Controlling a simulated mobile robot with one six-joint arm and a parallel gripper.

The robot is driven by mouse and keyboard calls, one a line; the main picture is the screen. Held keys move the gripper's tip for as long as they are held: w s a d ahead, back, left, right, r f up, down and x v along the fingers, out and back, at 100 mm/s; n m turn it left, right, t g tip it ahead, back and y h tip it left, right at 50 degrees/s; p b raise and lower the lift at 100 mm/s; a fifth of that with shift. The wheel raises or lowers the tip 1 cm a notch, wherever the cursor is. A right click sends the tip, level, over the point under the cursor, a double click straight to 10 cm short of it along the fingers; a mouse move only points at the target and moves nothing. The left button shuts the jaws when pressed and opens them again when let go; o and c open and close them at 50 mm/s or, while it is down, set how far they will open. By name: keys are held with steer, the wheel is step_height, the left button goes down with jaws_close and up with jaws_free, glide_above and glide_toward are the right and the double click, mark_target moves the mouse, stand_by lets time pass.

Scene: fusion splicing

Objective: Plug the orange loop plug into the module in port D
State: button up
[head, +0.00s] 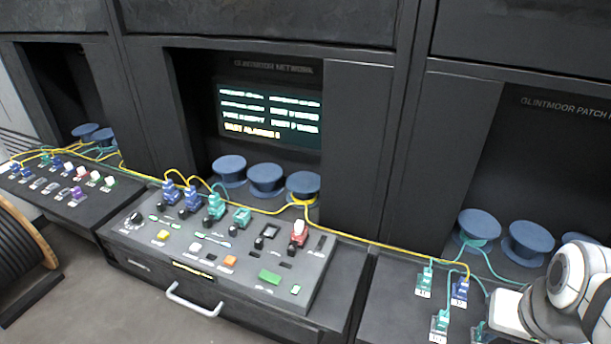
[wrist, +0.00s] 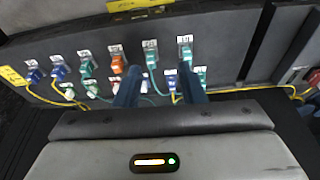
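My gripper (wrist: 161,88) shows two blue fingers spread apart in the wrist view, with nothing clearly held between them. An orange plug (wrist: 117,64) with a white label sits on the panel just beyond and left of the left finger. I cannot read port letters, so which is port D is unclear. The fingers are hidden in the head view.
Green (head: 425,278) and blue (head: 460,289) connectors stand on the right console, near my arm. A yellow cable (head: 385,244) runs between consoles. Blue spools (head: 266,178) stand at the back, below a lit screen (head: 269,115). A white handle (head: 192,303) juts from the middle console's front.

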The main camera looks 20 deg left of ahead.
steer(key=shift+o, duration=0.4)
steer(key=shift+s+a, duration=0.1)
steer(key=shift+o, duration=0.8)
steer(key=w+d+f+g+p, duration=0.1)
steer(key=w+d+f+p, duration=0.1)
steer(key=w+d, duration=0.1)
steer(key=w+d+f+g+p, duration=0.1)
steer(key=w+d+f+p, duration=0.1)
steer(key=w+d+p, duration=0.1)
steer(key=w+d+f+g+p, duration=0.1)
steer(key=w+d+f+p, duration=0.1)
steer(key=w+d, duration=0.3)
steer(key=shift+w+d+f+n, duration=0.1)
steer(key=shift+w+f+n, duration=0.2)
steer(key=shift+w+f, duration=0.4)
steer(key=shift+w+d+f, duration=0.1)
steer(key=shift+d+f, duration=0.05)
